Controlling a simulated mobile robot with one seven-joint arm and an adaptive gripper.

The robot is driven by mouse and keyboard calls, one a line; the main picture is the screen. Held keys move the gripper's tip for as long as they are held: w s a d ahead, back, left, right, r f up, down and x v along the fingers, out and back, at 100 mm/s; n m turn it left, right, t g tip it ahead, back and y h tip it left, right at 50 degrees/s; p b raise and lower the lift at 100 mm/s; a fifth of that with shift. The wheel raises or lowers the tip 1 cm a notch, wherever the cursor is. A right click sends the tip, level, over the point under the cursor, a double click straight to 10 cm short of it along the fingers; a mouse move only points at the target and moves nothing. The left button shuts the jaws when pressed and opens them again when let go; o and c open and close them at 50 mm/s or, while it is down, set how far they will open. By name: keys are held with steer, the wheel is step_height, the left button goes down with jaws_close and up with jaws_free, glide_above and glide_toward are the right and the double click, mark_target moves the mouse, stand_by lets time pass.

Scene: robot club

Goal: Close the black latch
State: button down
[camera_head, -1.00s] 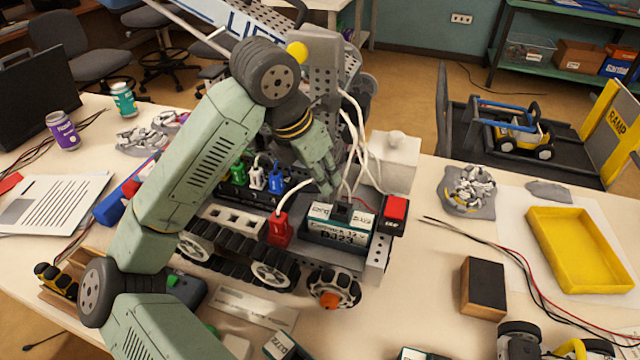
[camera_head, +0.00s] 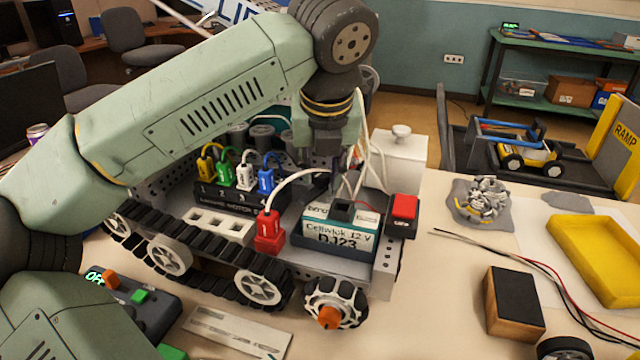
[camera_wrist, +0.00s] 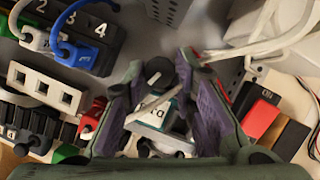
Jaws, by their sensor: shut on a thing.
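The battery (camera_head: 338,232), labelled "Cellwick 12 V", sits in the tracked robot's chassis (camera_head: 300,262). A round black knob with a white mark, which seems to be the black latch (camera_wrist: 159,73), shows in the wrist view just behind the battery (camera_wrist: 158,116). My gripper (camera_head: 338,183) points down behind the battery, and its fingertips hide that spot in the head view. In the wrist view my gripper (camera_wrist: 162,66) has its purple-padded fingers on either side of the knob, closed on it. The knob's lower part is hidden.
White cables (camera_head: 362,125) hang close beside my gripper. A red plug (camera_head: 269,232) stands left of the battery and a red switch (camera_head: 404,207) right of it. Numbered plugs (camera_head: 236,173) line the chassis. A black-topped block (camera_head: 514,300) lies on the table at right.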

steer(key=shift+d+n+g+y+b, duration=0.15)
steer(key=shift+n+y+b, duration=0.25)
steer(key=shift+n+b, duration=0.5)
steer(key=shift+n+g+y+b, duration=0.15)
steer(key=shift+n+y+b, duration=0.3)
steer(key=shift+n, duration=0.75)
steer(key=c, duration=1.3)
jaws_free()
steer(key=shift+v, duration=3.75)
